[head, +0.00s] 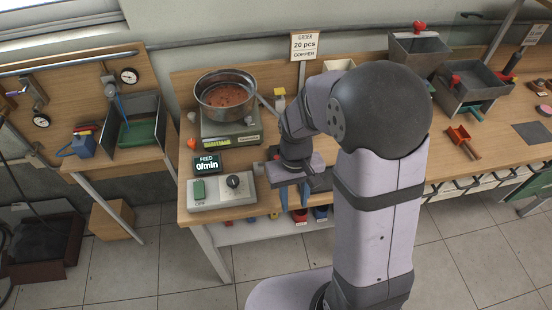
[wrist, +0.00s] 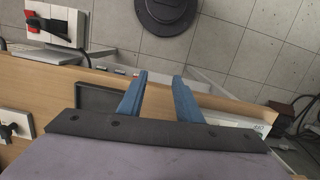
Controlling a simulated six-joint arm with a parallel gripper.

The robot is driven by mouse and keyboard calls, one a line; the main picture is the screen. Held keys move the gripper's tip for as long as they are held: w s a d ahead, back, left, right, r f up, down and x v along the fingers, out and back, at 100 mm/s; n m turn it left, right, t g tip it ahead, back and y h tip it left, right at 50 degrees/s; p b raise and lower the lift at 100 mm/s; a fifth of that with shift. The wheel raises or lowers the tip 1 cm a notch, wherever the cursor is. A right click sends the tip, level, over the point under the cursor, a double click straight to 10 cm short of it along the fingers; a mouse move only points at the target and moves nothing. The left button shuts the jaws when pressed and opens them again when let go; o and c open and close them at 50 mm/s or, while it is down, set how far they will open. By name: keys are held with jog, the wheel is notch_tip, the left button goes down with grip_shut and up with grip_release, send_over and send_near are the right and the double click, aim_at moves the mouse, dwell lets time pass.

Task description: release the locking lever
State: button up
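My gripper (head: 294,206) points down at the front edge of the right-hand bench, to the right of the grey control box. In the wrist view its two blue fingers (wrist: 160,78) stand apart with nothing between them. I cannot say for certain which part is the locking lever. A white box with a red part and a black handle (wrist: 62,28) is at the upper left of the wrist view, apart from my fingers. Another pale box with a black knob (wrist: 12,128) is cut off at the left edge.
The control box (head: 222,190) has a green button and a black knob. A feed display (head: 207,163) and a scale (head: 228,135) with a metal pan (head: 226,92) stand behind it. Hoppers (head: 472,82) are at the right. My arm hides the bench middle.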

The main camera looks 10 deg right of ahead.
jog(key=w+a+r+t, duration=0.1)
jog(key=w+a, duration=0.1)
jog(key=w, duration=1)
jog(key=shift+n, duration=0.6)
jog(key=w+r, duration=0.1)
jog(key=r, duration=0.1)
jog(key=w+r, duration=0.1)
jog(key=r, duration=0.1)
jog(key=w+r, duration=0.1)
jog(key=r, duration=0.1)
jog(key=shift+w+d+r, duration=0.1)
jog(key=shift+w+r, duration=0.1)
jog(key=shift+r, duration=0.1)
jog(key=shift+f+p, duration=0.8)
jog(key=shift+f, duration=2.9)
jog(key=shift+c, duration=0.6)
